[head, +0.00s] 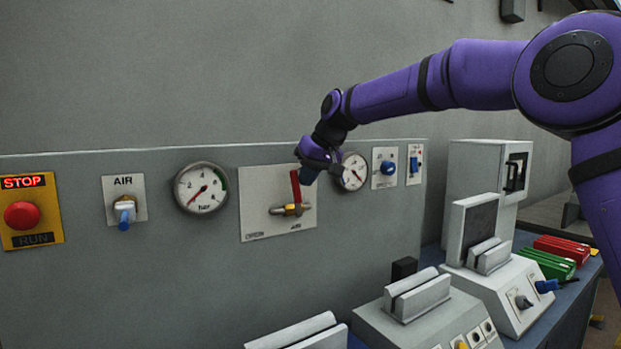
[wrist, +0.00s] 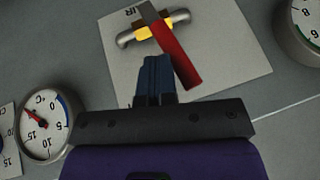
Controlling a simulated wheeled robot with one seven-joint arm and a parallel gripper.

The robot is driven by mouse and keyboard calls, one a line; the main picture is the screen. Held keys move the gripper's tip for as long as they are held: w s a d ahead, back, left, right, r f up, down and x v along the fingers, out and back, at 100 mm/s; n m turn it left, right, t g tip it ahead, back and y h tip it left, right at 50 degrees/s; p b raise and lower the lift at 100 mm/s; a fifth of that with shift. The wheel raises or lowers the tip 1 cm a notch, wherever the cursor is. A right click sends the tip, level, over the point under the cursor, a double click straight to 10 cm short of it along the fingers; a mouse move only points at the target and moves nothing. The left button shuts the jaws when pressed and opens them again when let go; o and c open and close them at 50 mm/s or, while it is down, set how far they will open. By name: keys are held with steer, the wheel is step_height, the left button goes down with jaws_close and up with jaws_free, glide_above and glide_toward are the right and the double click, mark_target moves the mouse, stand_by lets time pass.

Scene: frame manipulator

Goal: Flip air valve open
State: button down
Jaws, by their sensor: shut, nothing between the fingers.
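The air valve is on a white panel plate (head: 253,195) on the grey wall, with a brass body (head: 291,209) on a short horizontal pipe. Its red handle (head: 296,187) stands nearly upright, across the pipe, in the head view. The red handle also shows in the wrist view (wrist: 180,58), where it slants beside my fingers. My gripper (head: 304,175) is at the right side of the handle's upper part. In the wrist view my gripper (wrist: 153,62) has its dark blue fingers together with nothing between them. I cannot tell whether they touch the handle.
A bar gauge (head: 201,188) is left of the plate, and a second gauge (head: 354,172) is just right of my gripper. A blue AIR switch (head: 124,213) and red stop button (head: 22,215) are further left. Grey bench devices (head: 420,297) stand below right. The wall below the plate is clear.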

mark_target(295, 178)
steer(key=s+a+t+h, duration=0.1)
steer(key=s+a+n+h, duration=0.1)
steer(key=shift+a+t+h, duration=0.4)
steer(key=shift+s+a+f+n+t+h, duration=0.45)
steer(key=shift+s+a+f+t+h, duration=0.2)
steer(key=shift+a+f+t+h, duration=0.55)
steer(key=shift+s+a+f+n+t+h, duration=0.6)
steer(key=shift+f+t+h, duration=0.4)
steer(key=shift+h, duration=0.45)
steer(key=shift+s+a+f+n+t+h, duration=0.35)
steer(key=shift+s+a+f+t+h, duration=0.3)
steer(key=shift+a+f+t+h, duration=0.6)
steer(key=shift+d+g, duration=0.2)
steer(key=shift+g, duration=0.05)
steer(key=w+d+r+v, duration=0.1)
steer(key=r+v, duration=0.1)
steer(key=v, duration=1)
steer(key=shift+s+r, duration=0.15)
steer(key=shift+r, duration=0.1)
